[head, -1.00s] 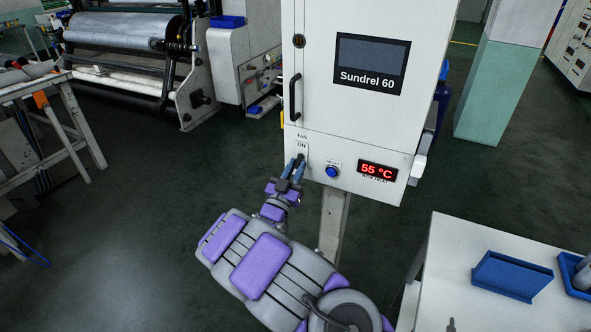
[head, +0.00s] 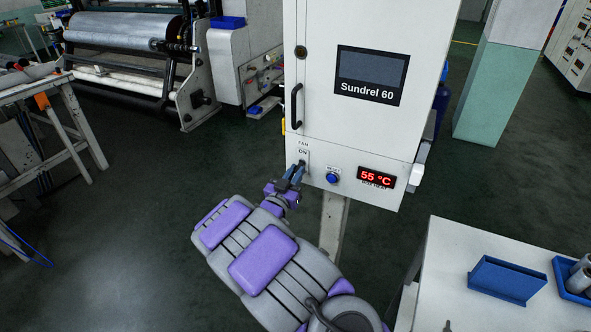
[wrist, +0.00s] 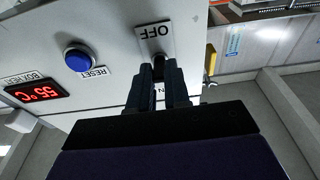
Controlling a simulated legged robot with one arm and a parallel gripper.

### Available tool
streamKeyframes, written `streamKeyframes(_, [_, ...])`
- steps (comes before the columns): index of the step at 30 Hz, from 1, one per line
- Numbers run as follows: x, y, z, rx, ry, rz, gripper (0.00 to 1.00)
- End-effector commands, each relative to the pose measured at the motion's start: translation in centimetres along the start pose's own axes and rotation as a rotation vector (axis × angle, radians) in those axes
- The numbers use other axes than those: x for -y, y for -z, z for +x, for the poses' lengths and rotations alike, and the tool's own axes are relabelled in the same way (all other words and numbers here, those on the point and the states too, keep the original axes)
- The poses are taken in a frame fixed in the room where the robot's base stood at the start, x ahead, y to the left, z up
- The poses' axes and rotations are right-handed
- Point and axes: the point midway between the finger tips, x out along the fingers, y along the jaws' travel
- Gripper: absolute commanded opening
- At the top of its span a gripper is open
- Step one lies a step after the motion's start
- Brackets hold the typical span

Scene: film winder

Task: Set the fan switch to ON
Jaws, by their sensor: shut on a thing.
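The fan switch (wrist: 158,59) is a small dark lever on a white plate (wrist: 153,36) on the cabinet's lower panel. In the head view the plate (head: 303,154) reads ON near its top, under the word FAN. In the upside-down wrist view OFF is clear, while the ON end is mostly behind my fingers. My gripper (head: 300,165) is at the plate, below the ON word. In the wrist view my gripper (wrist: 160,72) is shut on the lever. The fingers hide much of the lever, so I cannot tell its exact tilt.
A blue RESET button (head: 333,177) and a red 55 °C display (head: 376,177) are right of the switch. A black door handle (head: 296,104) is above. A white table (head: 450,260) with a blue bin (head: 507,278) stands at lower right.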

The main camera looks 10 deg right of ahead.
Motion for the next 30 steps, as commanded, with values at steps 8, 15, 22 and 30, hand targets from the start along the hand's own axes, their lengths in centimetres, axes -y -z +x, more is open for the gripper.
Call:
streamKeyframes(8, [0.1,1.9,0.2,0.215,0.002,0.001,0.00])
streamKeyframes(15, [0.2,2.7,0.6,0.365,0.002,0.002,0.00])
streamKeyframes(22, [0.2,3.2,0.9,0.486,0.003,0.001,0.00])
streamKeyframes(30, [0.2,3.5,1.2,0.591,0.003,0.000,0.00])
